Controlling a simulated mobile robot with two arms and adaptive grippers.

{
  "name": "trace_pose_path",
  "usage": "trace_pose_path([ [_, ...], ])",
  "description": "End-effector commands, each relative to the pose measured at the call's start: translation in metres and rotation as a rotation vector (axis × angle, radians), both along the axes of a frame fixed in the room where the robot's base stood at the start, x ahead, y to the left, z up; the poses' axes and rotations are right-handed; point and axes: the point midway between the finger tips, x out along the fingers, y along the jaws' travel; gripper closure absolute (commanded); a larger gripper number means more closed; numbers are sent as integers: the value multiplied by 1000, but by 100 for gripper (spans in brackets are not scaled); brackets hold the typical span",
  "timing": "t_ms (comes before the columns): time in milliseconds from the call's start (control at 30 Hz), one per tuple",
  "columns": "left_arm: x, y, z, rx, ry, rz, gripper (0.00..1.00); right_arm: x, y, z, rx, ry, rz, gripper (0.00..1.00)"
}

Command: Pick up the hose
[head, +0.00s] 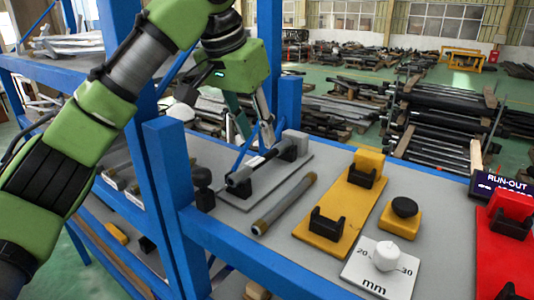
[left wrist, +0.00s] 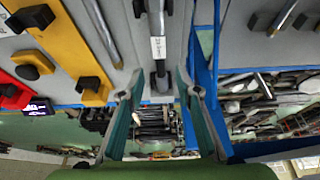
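The hose (head: 284,205) looks like a slim grey tube with brass-coloured ends. It lies on the grey shelf top between a grey plate and a yellow plate. In the left wrist view the hose (left wrist: 96,28) runs down from the top edge, left of the fingers. My left gripper (head: 252,135) is open and empty, above the far end of the grey plate, beyond and to the left of the hose. In the left wrist view its two spread fingers (left wrist: 159,76) frame the end of a black-and-grey tool. My right gripper is in neither view.
The black-and-grey tool (head: 262,164) lies in its holder on the grey plate (head: 240,197). The yellow plate (head: 345,210) carries black cradles. A white "mm" plate (head: 385,272) and a red stand (head: 497,262) are to the right. A blue post (head: 170,165) rises at the left.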

Motion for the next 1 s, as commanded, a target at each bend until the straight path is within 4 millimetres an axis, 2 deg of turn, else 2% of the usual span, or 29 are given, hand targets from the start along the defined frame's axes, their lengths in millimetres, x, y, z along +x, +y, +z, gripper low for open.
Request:
trace_pose_path([
  [167, 4, -2, -9, 0, 1, 2, 69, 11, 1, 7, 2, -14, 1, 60],
  [367, 13, -11, -29, 2, 2, 0, 69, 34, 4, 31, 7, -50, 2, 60],
  [533, 19, -16, -49, 0, 2, 1, 69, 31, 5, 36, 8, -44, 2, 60],
  [800, 20, -17, -54, -1, -1, 1, 69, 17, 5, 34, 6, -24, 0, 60],
  [900, 20, -17, -54, -1, -1, 1, 95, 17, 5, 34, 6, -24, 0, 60],
  [933, 20, -17, -54, -1, -1, 1, 100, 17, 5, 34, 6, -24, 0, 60],
  [1000, 20, -17, -54, -1, -1, 1, 100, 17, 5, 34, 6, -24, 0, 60],
])
